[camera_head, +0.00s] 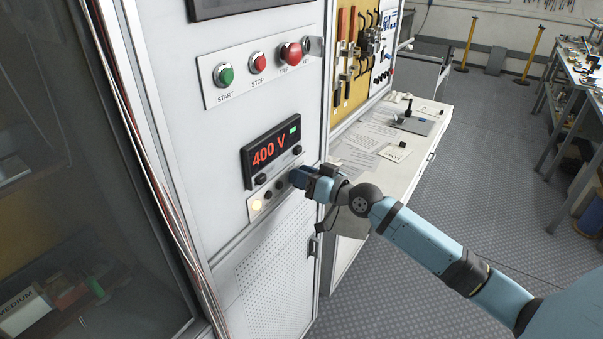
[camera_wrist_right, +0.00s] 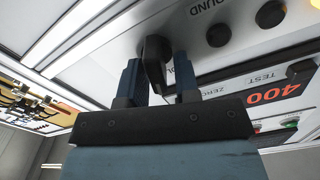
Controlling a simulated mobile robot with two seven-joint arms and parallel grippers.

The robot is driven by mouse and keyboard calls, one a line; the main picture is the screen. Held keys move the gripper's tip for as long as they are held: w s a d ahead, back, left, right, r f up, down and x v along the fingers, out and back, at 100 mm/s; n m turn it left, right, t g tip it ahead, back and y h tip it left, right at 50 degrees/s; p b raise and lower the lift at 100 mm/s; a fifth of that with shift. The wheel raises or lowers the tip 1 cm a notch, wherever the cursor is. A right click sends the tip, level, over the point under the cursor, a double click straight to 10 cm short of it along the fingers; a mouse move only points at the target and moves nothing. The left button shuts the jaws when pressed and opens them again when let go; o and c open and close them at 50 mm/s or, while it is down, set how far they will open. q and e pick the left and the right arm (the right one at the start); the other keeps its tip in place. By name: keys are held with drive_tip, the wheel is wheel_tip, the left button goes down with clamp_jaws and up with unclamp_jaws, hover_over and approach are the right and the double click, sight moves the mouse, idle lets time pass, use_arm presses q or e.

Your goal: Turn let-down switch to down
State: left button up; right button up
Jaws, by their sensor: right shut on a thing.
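The let-down switch, a black knob (camera_wrist_right: 155,60), shows in the right wrist view between the two blue-grey fingers of my right gripper (camera_wrist_right: 158,78). The gripper is shut on it. In the head view my right gripper (camera_head: 300,178) reaches the cabinet's lower control strip, at its right end, and hides the switch there. The label beside the knob is partly covered, so I cannot read the switch's position. My left gripper is not in view.
The panel display (camera_head: 270,153) above the strip reads 400 V. A lit pale lamp (camera_head: 256,205) and dark knobs (camera_head: 268,195) sit left of the gripper. Above are a green START button (camera_head: 224,75) and red buttons (camera_head: 291,54). A white bench (camera_head: 345,200) stands right of the cabinet.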

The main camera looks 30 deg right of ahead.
drive_tip(key=m, duration=0.3)
drive_tip(key=m+p, duration=0.1)
drive_tip(key=shift+w+d+f+m, duration=0.1)
drive_tip(key=shift+d+m, duration=0.15)
drive_tip(key=shift+m, duration=0.05)
drive_tip(key=shift+d+f+m, duration=0.1)
drive_tip(key=shift+m, duration=0.85)
drive_tip(key=shift+d+f+m, duration=0.1)
drive_tip(key=shift+m, duration=0.85)
drive_tip(key=o, duration=0.6)
